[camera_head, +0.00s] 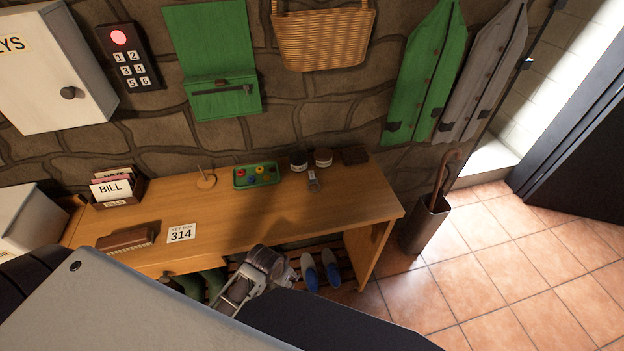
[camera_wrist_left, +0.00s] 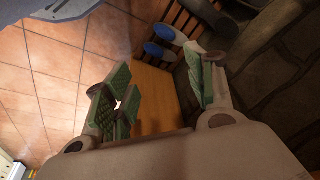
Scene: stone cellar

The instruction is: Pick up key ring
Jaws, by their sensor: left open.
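I cannot make out a key ring for certain in either view. A white wall box (camera_head: 50,75) with lettering ending in "YS" hangs at the upper left of the head view, its door shut. A green tray (camera_head: 240,183) with small coloured pieces lies on the wooden bench (camera_head: 345,215); the pieces are too small to identify. My left gripper (camera_head: 272,262) is at the bench's front edge, partly hidden by my arm. In the left wrist view, its green-padded fingers (camera_wrist_left: 165,95) stand apart with nothing between them. My right gripper does not show.
A keypad (camera_head: 128,60) with a red light hangs beside the box. The bench holds a letter holder (camera_head: 117,192), a "314" card (camera_head: 181,233), and jars (camera_head: 323,157). Blue slippers (camera_head: 311,274) sit below. An umbrella stand (camera_head: 424,226) is at right; tiled floor beyond is clear.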

